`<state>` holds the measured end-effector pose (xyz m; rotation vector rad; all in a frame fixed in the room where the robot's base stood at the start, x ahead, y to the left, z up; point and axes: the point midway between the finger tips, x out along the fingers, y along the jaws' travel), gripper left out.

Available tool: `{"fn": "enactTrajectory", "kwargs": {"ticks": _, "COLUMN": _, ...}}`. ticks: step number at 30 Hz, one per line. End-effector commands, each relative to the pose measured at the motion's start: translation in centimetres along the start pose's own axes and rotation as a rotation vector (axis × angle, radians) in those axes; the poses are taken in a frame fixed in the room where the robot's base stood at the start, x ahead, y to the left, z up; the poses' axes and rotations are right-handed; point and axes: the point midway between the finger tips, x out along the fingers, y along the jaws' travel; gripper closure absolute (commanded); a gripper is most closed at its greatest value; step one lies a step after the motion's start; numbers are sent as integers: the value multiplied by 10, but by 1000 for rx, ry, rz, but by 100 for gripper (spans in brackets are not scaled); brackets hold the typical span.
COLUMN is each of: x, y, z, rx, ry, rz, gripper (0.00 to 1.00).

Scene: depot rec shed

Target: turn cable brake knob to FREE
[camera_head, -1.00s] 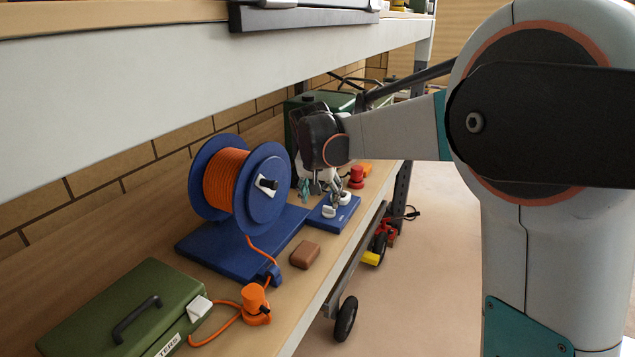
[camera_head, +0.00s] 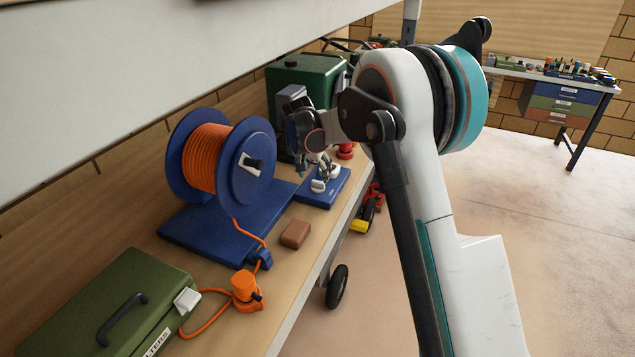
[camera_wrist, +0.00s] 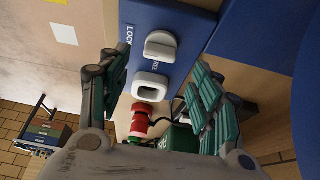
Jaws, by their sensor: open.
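A blue plate (camera_head: 335,190) lies on the bench right of the cable reel, with white fittings on it. In the wrist view the blue plate (camera_wrist: 190,17) carries a white oval knob (camera_wrist: 161,46) with a raised bar, and a white squarish ring (camera_wrist: 152,86) below it. White letters reading LOCK stand left of the knob; another label, ending in "EE", is partly hidden between the knob and ring. My gripper (camera_wrist: 160,88) is open, its green-padded fingers on either side of the ring. In the head view my gripper (camera_head: 322,164) is over the plate's far end. I cannot tell any contact.
A blue reel (camera_head: 250,185) of orange cable stands left of the plate. A brown block (camera_head: 295,234), orange plug (camera_head: 246,288) and green case (camera_head: 105,310) are nearer. A green machine (camera_head: 300,82) is behind my gripper. The shelf (camera_head: 150,70) overhangs the bench.

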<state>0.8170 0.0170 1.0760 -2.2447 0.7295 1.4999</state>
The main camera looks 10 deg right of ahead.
Motion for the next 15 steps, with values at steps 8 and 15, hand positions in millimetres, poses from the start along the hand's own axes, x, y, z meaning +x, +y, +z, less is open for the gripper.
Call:
{"fn": "enactTrajectory", "kwargs": {"ticks": 8, "x": 45, "y": 0, "z": 0, "rx": 1, "ry": 0, "rz": 0, "gripper": 42}}
{"fn": "enactTrajectory", "kwargs": {"ticks": 15, "x": 56, "y": 0, "z": 0, "rx": 0, "ry": 0, "rz": 0, "gripper": 42}}
